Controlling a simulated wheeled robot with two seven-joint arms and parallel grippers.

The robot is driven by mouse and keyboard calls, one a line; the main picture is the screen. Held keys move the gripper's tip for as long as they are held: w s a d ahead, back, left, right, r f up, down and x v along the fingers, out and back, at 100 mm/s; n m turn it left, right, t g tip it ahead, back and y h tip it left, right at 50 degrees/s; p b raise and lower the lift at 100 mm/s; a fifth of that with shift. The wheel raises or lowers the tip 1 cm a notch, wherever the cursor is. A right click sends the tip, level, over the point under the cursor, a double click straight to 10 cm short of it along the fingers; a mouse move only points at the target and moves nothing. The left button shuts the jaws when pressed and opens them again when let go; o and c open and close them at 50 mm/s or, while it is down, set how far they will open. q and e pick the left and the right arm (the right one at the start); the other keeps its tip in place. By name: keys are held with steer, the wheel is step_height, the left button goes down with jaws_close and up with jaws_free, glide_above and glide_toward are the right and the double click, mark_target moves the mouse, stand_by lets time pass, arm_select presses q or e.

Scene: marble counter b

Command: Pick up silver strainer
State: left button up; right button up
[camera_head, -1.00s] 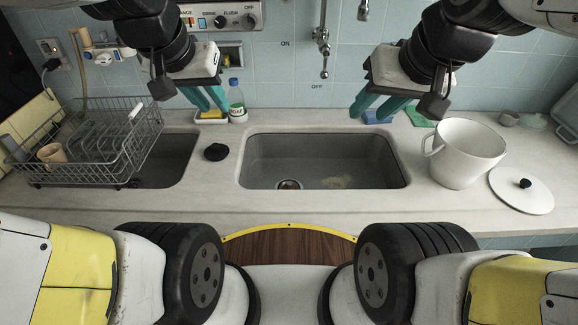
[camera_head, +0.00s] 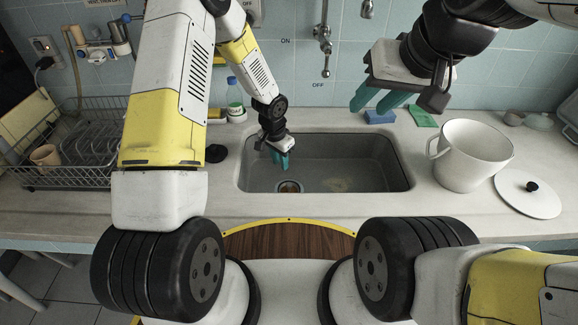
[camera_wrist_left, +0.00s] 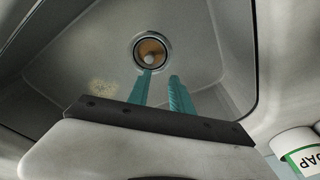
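The silver strainer (camera_head: 289,186) sits in the drain at the bottom of the grey sink (camera_head: 345,181), near its front left. It also shows in the left wrist view (camera_wrist_left: 151,54) as a round metal ring with a small knob in a brownish centre. My left gripper (camera_head: 281,161) is lowered over the left part of the sink, fingers down, open and empty. In the left wrist view its teal fingers (camera_wrist_left: 161,75) are apart, with the strainer just beyond the tips. My right gripper (camera_head: 370,108) is open and empty, raised behind the sink's right side.
A white pot (camera_head: 467,157) and its lid (camera_head: 527,195) stand right of the sink. A dish rack (camera_head: 75,150) is at the left, partly behind my left arm. A soap bottle (camera_head: 235,108), blue sponge (camera_head: 379,117) and green cloth (camera_head: 422,118) lie along the back.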

mark_target(288, 185)
arm_select(q)
steer(key=shift+m+g, duration=0.3)
steer(key=d+f, duration=0.1)
steer(key=f, duration=0.3)
steer(key=d+f, duration=0.1)
steer(key=f, duration=0.6)
steer(key=shift+d+f, duration=0.35)
steer(key=shift+d, duration=0.05)
steer(key=shift+w+f, duration=0.1)
steer(key=shift+f, duration=0.5)
jaws_close()
